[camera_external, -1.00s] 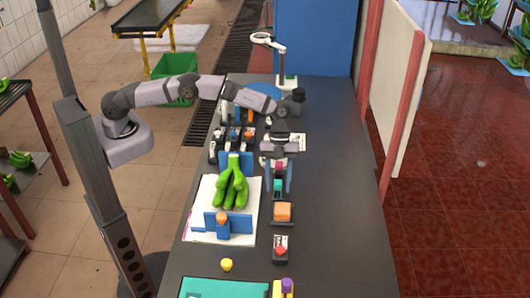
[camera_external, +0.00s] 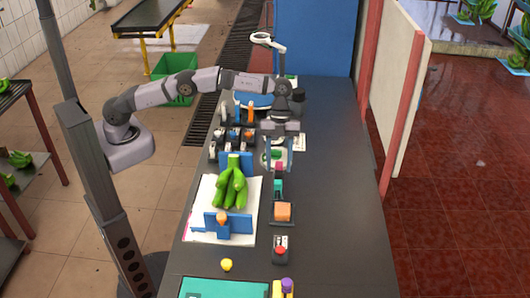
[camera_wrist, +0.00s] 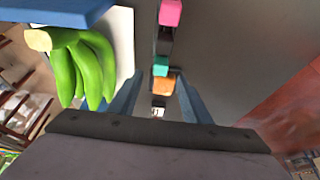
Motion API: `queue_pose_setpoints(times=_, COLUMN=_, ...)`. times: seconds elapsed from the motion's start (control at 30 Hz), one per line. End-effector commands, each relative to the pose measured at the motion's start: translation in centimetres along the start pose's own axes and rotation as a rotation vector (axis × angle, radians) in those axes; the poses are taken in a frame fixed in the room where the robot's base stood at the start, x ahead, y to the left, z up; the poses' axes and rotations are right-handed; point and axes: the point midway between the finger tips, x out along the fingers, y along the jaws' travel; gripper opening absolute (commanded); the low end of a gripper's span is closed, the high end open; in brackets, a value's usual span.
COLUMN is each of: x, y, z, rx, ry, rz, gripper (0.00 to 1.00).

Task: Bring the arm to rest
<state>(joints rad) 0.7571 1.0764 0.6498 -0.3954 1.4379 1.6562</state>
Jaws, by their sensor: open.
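My arm reaches from the left over the dark table (camera_external: 340,200). My gripper (camera_external: 278,160) hangs above the table's far half, pointing down, its two blue fingers apart with nothing held between them. In the wrist view my gripper (camera_wrist: 157,80) is also open, with the row of small blocks showing beyond and between the fingers. A bunch of green bananas (camera_external: 231,188) stands on a white sheet (camera_external: 253,204) between blue holders (camera_external: 243,223), left of and nearer than my gripper. The bananas (camera_wrist: 82,65) also show at left in the wrist view.
A pink block (camera_external: 279,166), an orange block (camera_external: 282,210) and a red-buttoned box (camera_external: 280,250) line the table. Several small tools stand left of my gripper. A ring-topped stand (camera_external: 282,62) is at the back. The table's right side is clear.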

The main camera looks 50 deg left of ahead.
Motion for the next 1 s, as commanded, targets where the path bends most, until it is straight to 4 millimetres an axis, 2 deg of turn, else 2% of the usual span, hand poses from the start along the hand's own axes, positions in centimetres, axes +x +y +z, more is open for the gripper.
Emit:
queue_pose_setpoints(times=0.13, x=-0.3, y=0.1, z=0.4, rx=-0.02, ry=-0.003, rz=-0.003, gripper=0.44)
queue_pose_setpoints(times=0.27, x=-1.4, y=0.4, z=2.1, rx=-0.111, ry=-0.017, rz=-0.016, gripper=0.44)
queue_pose_setpoints(times=0.47, x=-4.7, y=2.8, z=7.6, rx=-0.417, ry=-0.064, rz=-0.06, gripper=0.44)
queue_pose_setpoints(times=0.57, x=-6.6, y=5.1, z=11.0, rx=-0.617, ry=-0.091, rz=-0.093, gripper=0.44)
queue_pose_setpoints(times=0.77, x=-9.5, y=11.5, z=16.9, rx=-1.014, ry=-0.138, rz=-0.164, gripper=0.44)
queue_pose_setpoints(times=1.0, x=-11.1, y=21.4, z=21.6, rx=-1.474, ry=-0.177, rz=-0.256, gripper=0.44)
